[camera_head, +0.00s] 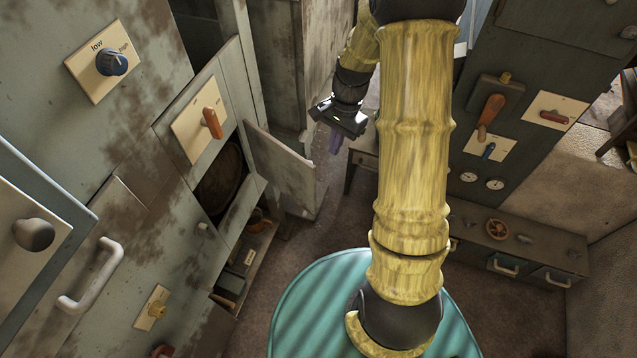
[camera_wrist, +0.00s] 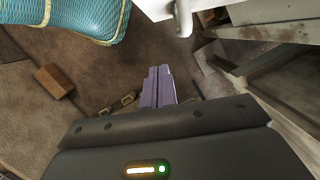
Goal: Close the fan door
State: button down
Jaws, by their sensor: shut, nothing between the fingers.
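A grey, stained door (camera_head: 282,165) stands swung open from the left cabinet in the head view; I take it for the fan door. Beside it is a dark opening with a round part (camera_head: 220,183) inside, partly hidden. My gripper (camera_head: 336,142) is to the right of the door's free edge, apart from it in the picture. Its purple fingers (camera_wrist: 158,88) are together and empty in the wrist view, pointing down toward the floor. Pale panels (camera_wrist: 270,32) show at the right of the wrist view; I cannot tell which one is the door.
The left cabinet carries a blue knob (camera_head: 112,62), an orange switch (camera_head: 212,122) and a white handle (camera_head: 92,278). A low shelf (camera_head: 250,250) holds several items. Brown floor (camera_head: 310,232) is open below the door.

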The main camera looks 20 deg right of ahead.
jog(key=s+a+f+p, duration=0.1)
jog(key=s+a+f, duration=0.2)
jog(key=f, duration=0.6)
jog(key=shift+s+a+f, duration=0.3)
jog(key=shift+s+a, duration=0.05)
jog(key=shift+a, duration=0.8)
jog(key=shift+a, duration=0.15)
